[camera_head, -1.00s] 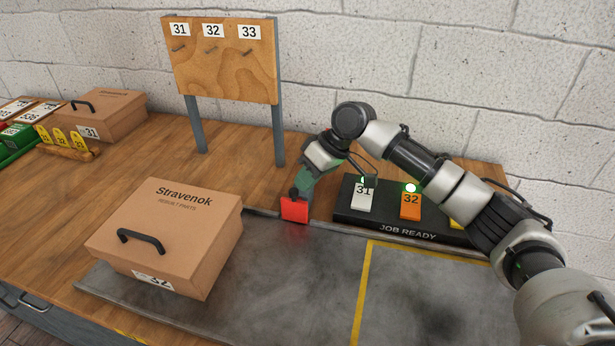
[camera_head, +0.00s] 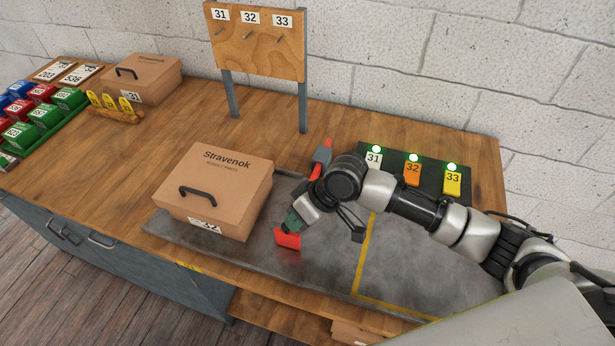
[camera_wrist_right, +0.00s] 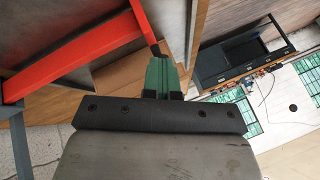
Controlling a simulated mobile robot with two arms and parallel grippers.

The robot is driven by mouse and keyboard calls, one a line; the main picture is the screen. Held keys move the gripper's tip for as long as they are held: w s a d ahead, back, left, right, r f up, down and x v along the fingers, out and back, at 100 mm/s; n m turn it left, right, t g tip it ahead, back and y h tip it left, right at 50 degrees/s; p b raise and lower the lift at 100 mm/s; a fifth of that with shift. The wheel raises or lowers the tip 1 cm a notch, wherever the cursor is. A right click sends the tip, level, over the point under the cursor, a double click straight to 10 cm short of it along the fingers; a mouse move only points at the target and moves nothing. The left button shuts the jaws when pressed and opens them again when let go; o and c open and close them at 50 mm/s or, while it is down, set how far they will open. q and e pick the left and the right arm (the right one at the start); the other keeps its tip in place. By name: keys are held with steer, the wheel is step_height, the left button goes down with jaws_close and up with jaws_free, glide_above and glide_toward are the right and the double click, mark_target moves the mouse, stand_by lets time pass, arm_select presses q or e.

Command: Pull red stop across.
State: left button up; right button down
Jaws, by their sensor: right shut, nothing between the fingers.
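The red stop (camera_head: 287,242) has its end plate over the grey mat, to the right of the carton numbered 32. A second red part (camera_head: 316,172) shows at the mat's back edge beside a grey piece; my wrist hides the stretch between. In the right wrist view the stop (camera_wrist_right: 75,55) is a long red bar with a cross plate at one end. My right gripper (camera_head: 291,226) is shut and empty, its dark tips just behind the end plate. In the wrist view the fingers (camera_wrist_right: 156,50) are at the bar's end; whether they touch is unclear. My left gripper is out of view.
The Stravenok carton (camera_head: 218,185) stands on the mat (camera_head: 340,262), left of the stop. A black block (camera_head: 394,165) with numbered tags and green lights stands behind my right arm. A pegboard (camera_head: 255,45) stands at the back. The mat in front of the stop is clear.

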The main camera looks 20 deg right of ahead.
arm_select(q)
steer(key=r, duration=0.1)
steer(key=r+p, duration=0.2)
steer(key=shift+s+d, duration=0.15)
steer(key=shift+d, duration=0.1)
arm_select(e)
steer(key=s+a, duration=0.2)
steer(key=s, duration=0.2)
steer(key=shift+s+a+f, duration=0.4)
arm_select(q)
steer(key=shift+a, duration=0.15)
arm_select(e)
steer(key=shift+d, duration=0.1)
